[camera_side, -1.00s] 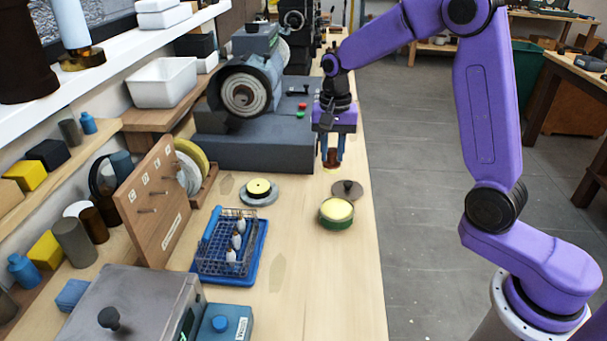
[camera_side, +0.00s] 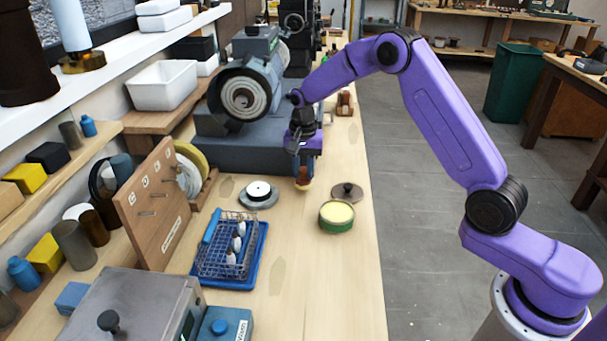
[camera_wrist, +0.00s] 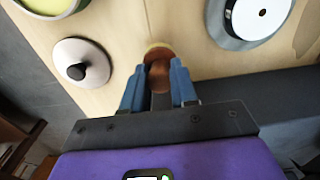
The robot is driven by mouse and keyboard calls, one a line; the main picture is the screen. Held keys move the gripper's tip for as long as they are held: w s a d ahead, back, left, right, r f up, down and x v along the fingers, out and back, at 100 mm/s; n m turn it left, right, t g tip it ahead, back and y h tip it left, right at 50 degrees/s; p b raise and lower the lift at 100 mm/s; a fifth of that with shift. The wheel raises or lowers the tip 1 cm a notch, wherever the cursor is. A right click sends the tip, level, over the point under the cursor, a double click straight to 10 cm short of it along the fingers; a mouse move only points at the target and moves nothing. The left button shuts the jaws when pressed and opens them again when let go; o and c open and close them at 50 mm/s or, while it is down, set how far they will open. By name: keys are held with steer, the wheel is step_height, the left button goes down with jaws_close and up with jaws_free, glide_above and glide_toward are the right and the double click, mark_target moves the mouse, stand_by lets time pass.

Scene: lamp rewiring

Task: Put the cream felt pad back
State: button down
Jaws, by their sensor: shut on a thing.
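My gripper (camera_side: 303,168) is shut on the brown handle of the cream felt pad (camera_side: 304,186). The pad's pale face points down, just above or at the bench; I cannot tell if it touches. In the wrist view the brown handle (camera_wrist: 158,76) sits between the blue fingertips (camera_wrist: 158,88), with a cream edge beyond it. A small brown holder (camera_side: 345,103) stands farther back on the bench; what it holds is unclear.
A grey disc with a white top (camera_side: 258,193) lies left of my gripper. An open green tin with pale yellow contents (camera_side: 337,216) and its knobbed lid (camera_side: 347,191) are nearer the right edge. The grinder (camera_side: 245,95) stands behind left. A blue tray (camera_side: 232,262) lies in front.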

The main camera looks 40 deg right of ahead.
steer(key=shift+f, duration=0.9)
steer(key=shift+f, duration=0.15)
steer(key=c, duration=0.9)
jaws_free()
